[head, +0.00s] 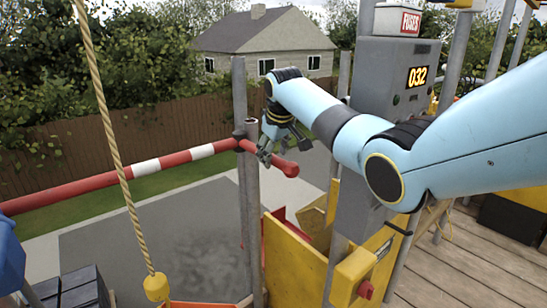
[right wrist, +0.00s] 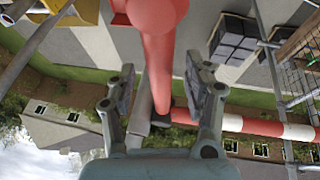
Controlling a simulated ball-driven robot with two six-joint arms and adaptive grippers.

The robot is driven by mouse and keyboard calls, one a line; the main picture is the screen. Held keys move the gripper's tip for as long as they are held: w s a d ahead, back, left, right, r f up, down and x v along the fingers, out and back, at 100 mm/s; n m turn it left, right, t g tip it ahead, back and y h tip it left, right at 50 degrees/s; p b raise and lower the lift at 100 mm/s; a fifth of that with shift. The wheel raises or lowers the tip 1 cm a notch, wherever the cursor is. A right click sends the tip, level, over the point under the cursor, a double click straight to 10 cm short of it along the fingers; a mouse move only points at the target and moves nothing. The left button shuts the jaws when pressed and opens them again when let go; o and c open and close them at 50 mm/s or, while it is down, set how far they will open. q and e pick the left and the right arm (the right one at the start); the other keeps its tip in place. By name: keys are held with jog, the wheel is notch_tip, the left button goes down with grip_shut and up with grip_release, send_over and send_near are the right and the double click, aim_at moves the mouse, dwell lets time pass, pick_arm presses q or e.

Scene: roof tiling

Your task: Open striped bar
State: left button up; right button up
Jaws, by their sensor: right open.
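The striped bar (head: 146,167) is red with white bands. It crosses the left half of the head view to a grey post, and its short red end (head: 286,167) sticks out right of the post. My right gripper (head: 281,150) is at this red end, close to the post. In the right wrist view, the open fingers (right wrist: 160,78) lie on either side of the red bar (right wrist: 160,58), with gaps on both sides. I cannot tell how deep the bar sits between them. My left gripper is not in view.
A grey post (head: 240,100) stands just left of my right gripper. A rope (head: 118,160) with a yellow end hangs in front of the bar. A grey box with a display (head: 393,75) and yellow boards (head: 290,262) stand close by. Wooden decking (head: 470,275) lies at lower right.

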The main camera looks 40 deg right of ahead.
jog(key=shift+x, duration=0.85)
grip_shut()
